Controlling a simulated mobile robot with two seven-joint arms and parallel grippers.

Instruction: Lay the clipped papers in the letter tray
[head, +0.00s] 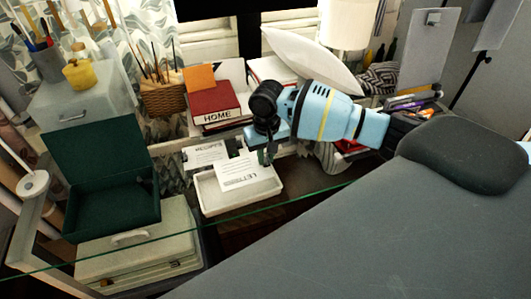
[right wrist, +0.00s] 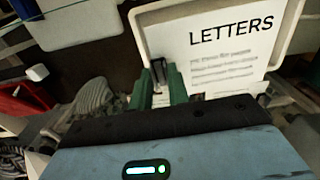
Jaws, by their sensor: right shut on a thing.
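The clipped papers (head: 245,172) are white sheets headed LETTERS, also seen in the right wrist view (right wrist: 225,60). A dark clip (right wrist: 158,70) sits at their edge. My right gripper (head: 266,156) reaches in from the right and is shut on the clipped papers at the clip, between its green fingertips (right wrist: 161,84). The papers are over the white, shallow letter tray (head: 215,208), tilted, within its outline. The tray's rim (right wrist: 140,18) shows around them in the wrist view. I cannot tell whether the papers touch the tray floor. My left gripper is out of view.
A sheet marked RECIPES (head: 206,154) is just behind the tray. A green open box (head: 105,195) stands on the left above pale cases (head: 135,245). A red HOME book (head: 213,103) and a wicker basket (head: 163,99) are behind. A glass edge (head: 300,200) crosses in front.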

